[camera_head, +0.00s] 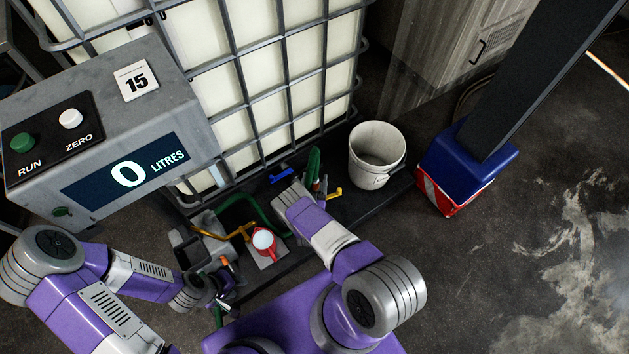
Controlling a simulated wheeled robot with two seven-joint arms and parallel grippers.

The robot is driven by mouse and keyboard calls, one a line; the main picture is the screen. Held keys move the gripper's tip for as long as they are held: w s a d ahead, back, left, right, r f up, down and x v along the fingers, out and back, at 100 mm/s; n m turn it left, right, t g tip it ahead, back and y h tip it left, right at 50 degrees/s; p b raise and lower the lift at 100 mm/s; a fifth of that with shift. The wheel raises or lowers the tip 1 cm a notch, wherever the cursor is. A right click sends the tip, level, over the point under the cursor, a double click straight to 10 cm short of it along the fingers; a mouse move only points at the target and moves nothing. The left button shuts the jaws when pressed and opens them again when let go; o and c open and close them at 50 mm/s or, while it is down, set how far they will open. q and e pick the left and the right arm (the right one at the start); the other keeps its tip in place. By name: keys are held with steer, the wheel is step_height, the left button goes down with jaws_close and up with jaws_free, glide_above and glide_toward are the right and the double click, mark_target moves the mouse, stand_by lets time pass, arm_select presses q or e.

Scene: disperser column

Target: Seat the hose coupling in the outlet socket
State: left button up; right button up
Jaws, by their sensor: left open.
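My left gripper (217,291) is open, low down near the front edge of the dark base under the caged tank. Its fingers are small and partly lost among the parts around it. A green hose (247,204) curves along the base, and another green piece (313,167) stands beside my right forearm. I cannot make out the hose coupling or the outlet socket for certain among these small parts. A yellow-orange bent part (236,233) lies just beyond my left gripper.
A white bucket (377,155) stands to the right. Open floor lies right of a blue-and-red post foot (462,172).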

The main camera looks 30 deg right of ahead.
steer(key=shift+s, duration=0.1)
steer(key=p+v, duration=0.1)
steer(key=v, duration=0.6)
steer(key=shift+p, duration=0.3)
steer(key=shift+s+a+f, duration=0.1)
steer(key=shift+s+a, duration=0.05)
